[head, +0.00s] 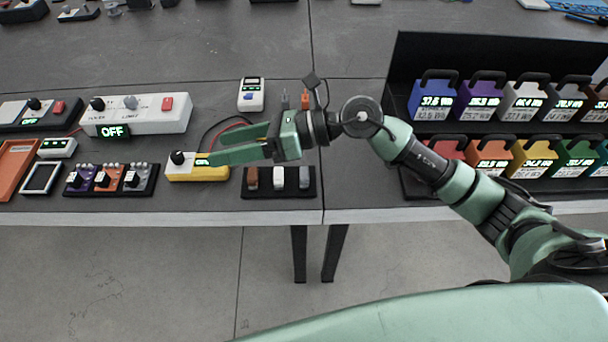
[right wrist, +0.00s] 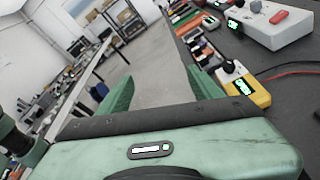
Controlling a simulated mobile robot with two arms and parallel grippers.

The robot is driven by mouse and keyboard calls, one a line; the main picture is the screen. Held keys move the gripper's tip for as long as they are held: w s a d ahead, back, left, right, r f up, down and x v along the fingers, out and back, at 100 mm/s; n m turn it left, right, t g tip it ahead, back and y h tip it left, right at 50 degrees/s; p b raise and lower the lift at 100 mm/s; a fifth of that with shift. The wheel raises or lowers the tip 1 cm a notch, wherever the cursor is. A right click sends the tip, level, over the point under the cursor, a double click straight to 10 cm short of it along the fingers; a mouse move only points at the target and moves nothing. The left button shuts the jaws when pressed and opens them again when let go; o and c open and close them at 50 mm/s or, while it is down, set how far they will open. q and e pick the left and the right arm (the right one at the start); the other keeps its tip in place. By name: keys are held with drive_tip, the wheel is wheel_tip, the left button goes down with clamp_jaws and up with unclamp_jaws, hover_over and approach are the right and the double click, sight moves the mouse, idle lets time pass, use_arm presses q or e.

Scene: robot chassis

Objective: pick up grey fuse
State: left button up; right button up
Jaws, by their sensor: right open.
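A small black holder (head: 278,195) near the table's front edge carries a row of three fuses. From left to right they are a brown fuse (head: 252,178), a white fuse (head: 278,177) and a grey fuse (head: 304,177). My right gripper (head: 216,149) is open and empty, above and to the left of the holder, with its fingers pointing left over the yellow device (head: 197,173). In the right wrist view my right gripper (right wrist: 160,92) shows its spread fingers with nothing between them. The fuses are not visible there. My left gripper is out of view.
A white power strip (head: 140,118) reads OFF at the left, with pedal-like modules (head: 110,180) in front. A white meter (head: 251,95) lies behind the gripper. A black shelf (head: 480,130) with colourful packs stands at the right. Dark table surface is bare right of the holder.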

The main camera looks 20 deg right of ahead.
drive_tip(key=w+d+f+n+g+h, duration=0.1)
drive_tip(key=w+d+f+n+h, duration=0.15)
drive_tip(key=d+f+h, duration=0.5)
drive_tip(key=n+g+h, duration=0.1)
drive_tip(key=n+h, duration=0.1)
drive_tip(key=h, duration=0.2)
approach(304, 172)
drive_tip(key=f, duration=0.2)
drive_tip(key=shift+m+y, duration=0.25)
drive_tip(key=p+x, duration=0.2)
drive_tip(key=x, duration=0.4)
drive_tip(key=shift+a+r, duration=0.1)
drive_tip(key=shift+w+a+f, duration=0.1)
drive_tip(key=shift+f, duration=0.3)
drive_tip(key=shift+c, duration=0.3)
drive_tip(key=c, duration=1.1)
